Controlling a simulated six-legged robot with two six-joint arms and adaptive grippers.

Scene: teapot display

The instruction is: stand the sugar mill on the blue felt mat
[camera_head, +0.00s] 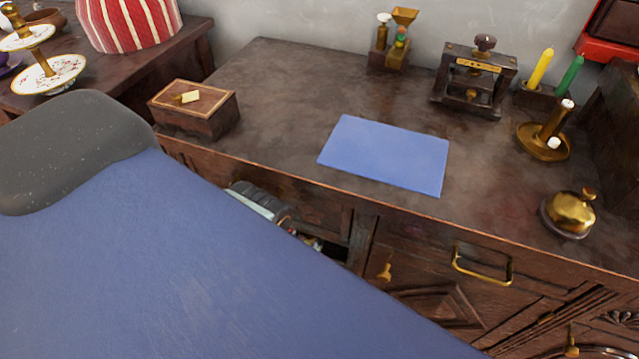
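The blue felt mat (385,153) lies flat and bare near the middle of the dark wooden cabinet top. I cannot tell for sure which thing is the sugar mill. A dark wooden frame (473,82) with a brass plate and a knob on top stands upright at the back, right of the mat. I see no fingertips of either gripper. A large blue and grey shape, likely part of my own body, fills the lower left.
A lidded wooden box (194,108) stands left of the mat. A yellow candle (540,68), a green candle (570,75), a brass candle holder (546,139) and a brass bell (571,212) are at right. A dark ribbed part (260,198) shows by the front edge. Around the mat is clear.

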